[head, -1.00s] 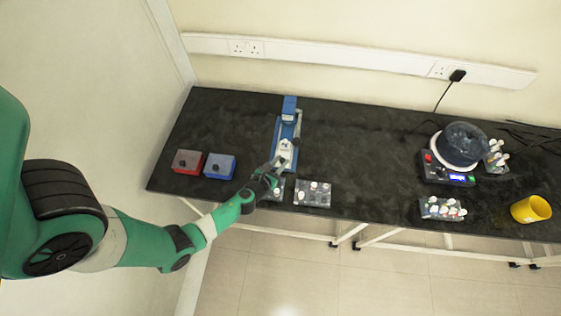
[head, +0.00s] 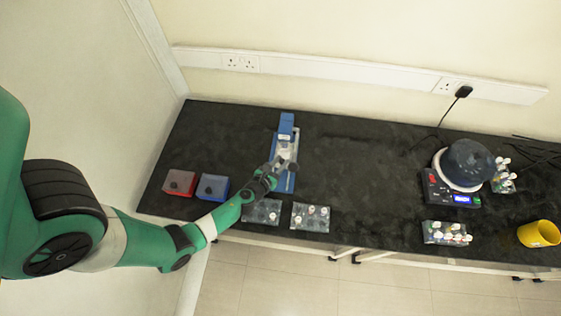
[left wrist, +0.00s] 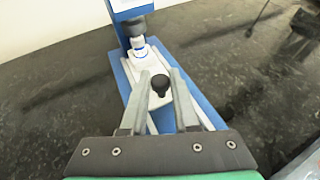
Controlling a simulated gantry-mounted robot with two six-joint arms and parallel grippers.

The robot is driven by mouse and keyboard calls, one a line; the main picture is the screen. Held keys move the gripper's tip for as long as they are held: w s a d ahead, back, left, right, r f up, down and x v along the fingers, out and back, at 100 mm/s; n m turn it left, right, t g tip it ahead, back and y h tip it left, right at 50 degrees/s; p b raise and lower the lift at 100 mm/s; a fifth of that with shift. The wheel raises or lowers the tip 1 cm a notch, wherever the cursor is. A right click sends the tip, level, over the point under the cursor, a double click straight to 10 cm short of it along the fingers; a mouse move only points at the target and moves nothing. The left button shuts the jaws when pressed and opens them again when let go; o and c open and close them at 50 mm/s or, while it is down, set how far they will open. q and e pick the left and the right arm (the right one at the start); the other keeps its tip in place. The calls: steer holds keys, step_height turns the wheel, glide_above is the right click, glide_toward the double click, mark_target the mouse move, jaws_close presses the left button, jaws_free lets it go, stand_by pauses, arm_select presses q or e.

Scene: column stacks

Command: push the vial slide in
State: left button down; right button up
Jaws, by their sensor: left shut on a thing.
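The vial slide (left wrist: 147,64) is a white plate with a black knob (left wrist: 159,84), on a blue base (left wrist: 196,100). In the head view it shows as a pale patch (head: 286,151) on the blue device. A white-capped vial (left wrist: 139,47) with a blue band stands on the far end of the slide, right below a dark round head (left wrist: 134,27). My left gripper (left wrist: 160,76) has its fingers on both sides of the knob and is shut on it. In the head view the left gripper (head: 279,166) partly hides the slide. My right gripper is not in view.
A red box (head: 180,182) and a blue box (head: 213,187) sit left of the device. Two grey vial racks (head: 262,211) (head: 311,217) stand at the front edge. A dark bowl instrument (head: 466,165), another vial rack (head: 446,233) and a yellow cup (head: 539,234) are at right. The middle bench is clear.

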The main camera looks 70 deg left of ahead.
arm_select(q)
steer(key=c, duration=0.7)
jaws_free()
steer(key=shift+s+a, duration=0.1)
steer(key=shift+a, duration=0.05)
steer(key=shift+o, duration=0.2)
steer(key=shift+r, duration=0.1)
steer(key=p+v, duration=0.3)
steer(key=v, duration=0.8)
steer(key=shift+d, duration=0.35)
steer(key=shift+s, duration=0.15)
